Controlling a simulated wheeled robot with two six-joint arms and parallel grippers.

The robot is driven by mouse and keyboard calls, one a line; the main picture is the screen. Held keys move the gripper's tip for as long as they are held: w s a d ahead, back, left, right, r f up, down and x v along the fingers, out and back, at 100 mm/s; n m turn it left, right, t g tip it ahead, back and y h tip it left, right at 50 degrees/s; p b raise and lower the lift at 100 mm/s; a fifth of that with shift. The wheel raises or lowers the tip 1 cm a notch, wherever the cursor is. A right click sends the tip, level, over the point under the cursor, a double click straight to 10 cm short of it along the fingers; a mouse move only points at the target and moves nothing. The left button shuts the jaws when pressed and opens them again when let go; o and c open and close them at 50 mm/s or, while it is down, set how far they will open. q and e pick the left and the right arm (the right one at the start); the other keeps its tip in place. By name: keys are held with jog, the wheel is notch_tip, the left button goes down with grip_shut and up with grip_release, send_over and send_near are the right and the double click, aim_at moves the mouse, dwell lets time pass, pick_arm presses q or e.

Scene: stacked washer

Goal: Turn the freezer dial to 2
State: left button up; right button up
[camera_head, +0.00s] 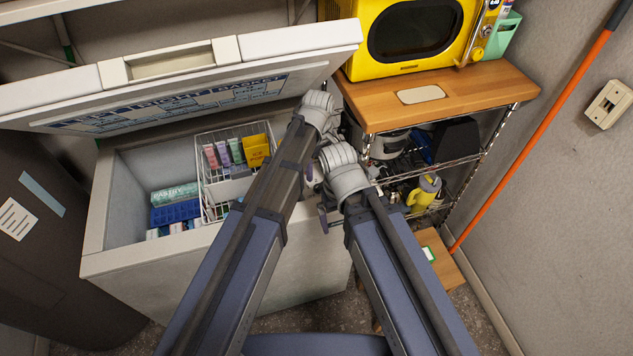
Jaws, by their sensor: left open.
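The chest freezer (135,262) stands at the left with its lid (300,38) raised. I cannot make out the freezer dial; part of the freezer's front and right side is hidden behind my arms. My left gripper (325,214) shows only in small part, between my two arms by the freezer's right front edge. It is open, and I see nothing held in it. I cannot tell whether it touches the freezer. My right gripper is hidden behind its own arm.
A wire basket (205,145) and boxes (175,212) sit inside the freezer. At right stands a wire rack with a wooden top (480,85), bearing a yellow microwave (360,50). An orange pole (530,140) leans by the right wall. A dark cabinet stands at far left.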

aim_at(319, 187)
pick_arm(q)
notch_tip(319, 187, down, 7)
jog(key=b, duration=0.6)
jog(key=shift+r, duration=0.2)
grip_shut()
